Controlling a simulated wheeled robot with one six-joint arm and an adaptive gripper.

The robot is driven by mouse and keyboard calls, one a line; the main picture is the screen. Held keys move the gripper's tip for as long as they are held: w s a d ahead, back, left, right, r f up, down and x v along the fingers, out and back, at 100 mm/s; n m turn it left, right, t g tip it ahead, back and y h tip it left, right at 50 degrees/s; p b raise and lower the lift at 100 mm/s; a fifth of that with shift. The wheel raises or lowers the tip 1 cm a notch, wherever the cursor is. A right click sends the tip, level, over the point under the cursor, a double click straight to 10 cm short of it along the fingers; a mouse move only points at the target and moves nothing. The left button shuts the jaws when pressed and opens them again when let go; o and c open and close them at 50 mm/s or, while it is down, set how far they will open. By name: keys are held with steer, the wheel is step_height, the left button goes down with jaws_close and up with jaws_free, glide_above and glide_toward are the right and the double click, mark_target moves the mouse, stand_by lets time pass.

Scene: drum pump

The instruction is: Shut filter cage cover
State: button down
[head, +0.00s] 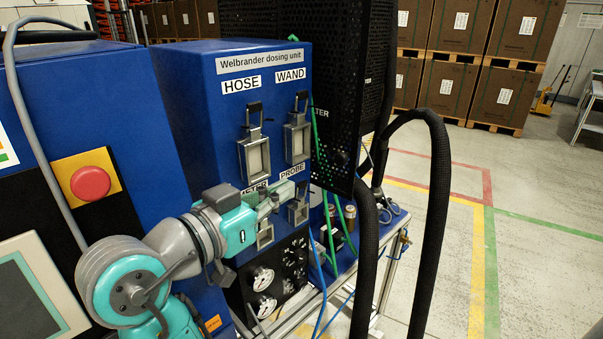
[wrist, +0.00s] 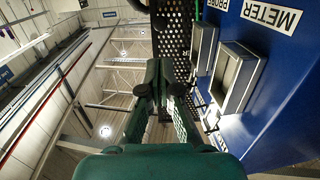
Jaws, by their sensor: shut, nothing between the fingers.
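The black perforated filter cage (head: 365,60) stands at the right side of the blue dosing unit in the head view. Its perforated metal also shows at the top of the wrist view (wrist: 172,38). I cannot tell which panel is its cover, or how far that cover stands open. My gripper (head: 296,188) is in front of the unit's blue face, below and left of the cage, by the METER and PROBE holders. In the wrist view my gripper (wrist: 160,72) has its fingertips together, with nothing visible between them.
The blue unit (head: 185,110) carries HOSE (head: 254,155) and WAND (head: 297,140) holders. Thick black hoses (head: 440,180) arch right of the cage, and thin green hoses hang below it. A red button (head: 91,183) is at left. Open floor lies at right, before stacked boxes.

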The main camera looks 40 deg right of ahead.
mark_target(339, 159)
steer(key=d, duration=0.4)
steer(key=w+d, duration=0.1)
steer(key=d, duration=0.4)
steer(key=w+d+f, duration=0.1)
steer(key=d, duration=0.3)
steer(key=shift+d, duration=0.3)
steer(key=shift+d, duration=0.1)
